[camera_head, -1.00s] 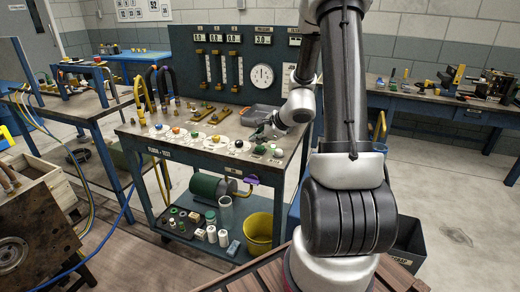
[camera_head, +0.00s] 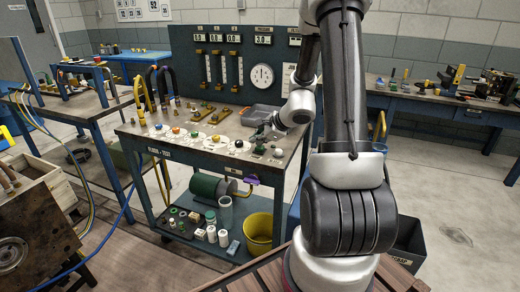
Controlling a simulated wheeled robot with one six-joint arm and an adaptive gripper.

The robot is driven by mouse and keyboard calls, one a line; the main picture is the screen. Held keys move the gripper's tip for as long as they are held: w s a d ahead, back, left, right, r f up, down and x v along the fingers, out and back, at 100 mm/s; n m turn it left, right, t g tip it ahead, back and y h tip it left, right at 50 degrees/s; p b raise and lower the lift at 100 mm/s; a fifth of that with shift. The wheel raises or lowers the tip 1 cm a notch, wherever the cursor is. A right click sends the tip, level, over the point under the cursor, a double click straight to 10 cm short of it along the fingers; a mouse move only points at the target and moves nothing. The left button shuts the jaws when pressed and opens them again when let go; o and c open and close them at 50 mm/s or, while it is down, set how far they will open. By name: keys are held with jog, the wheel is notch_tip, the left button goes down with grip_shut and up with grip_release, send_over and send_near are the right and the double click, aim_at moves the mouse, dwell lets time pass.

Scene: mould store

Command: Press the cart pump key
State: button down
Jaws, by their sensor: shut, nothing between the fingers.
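The cart (camera_head: 140,133) is a blue-framed bench with a worn metal top and an upright gauge panel (camera_head: 184,50) at its back. A row of round keys runs along its front edge: a white key (camera_head: 158,127), an orange key (camera_head: 176,130), another orange key (camera_head: 215,138), a black key (camera_head: 238,144) and a green one (camera_head: 259,149) among them. Their labels are too small to read, so I cannot tell which is the pump key. My gripper (camera_head: 260,137) is shut and empty, low over the right end of the row, just behind the green key. I cannot tell whether it touches anything.
Black and yellow hoses (camera_head: 150,88) rise at the cart's left. The lower shelf holds a green motor (camera_head: 205,187), several small containers and a yellow bucket (camera_head: 258,233). A workbench (camera_head: 420,102) stands at the right.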

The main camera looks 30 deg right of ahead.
aim_at(258, 148)
jog(key=shift+r, duration=0.65)
notch_tip(258, 148, up, 6)
dwell(0.4)
dwell(0.3)
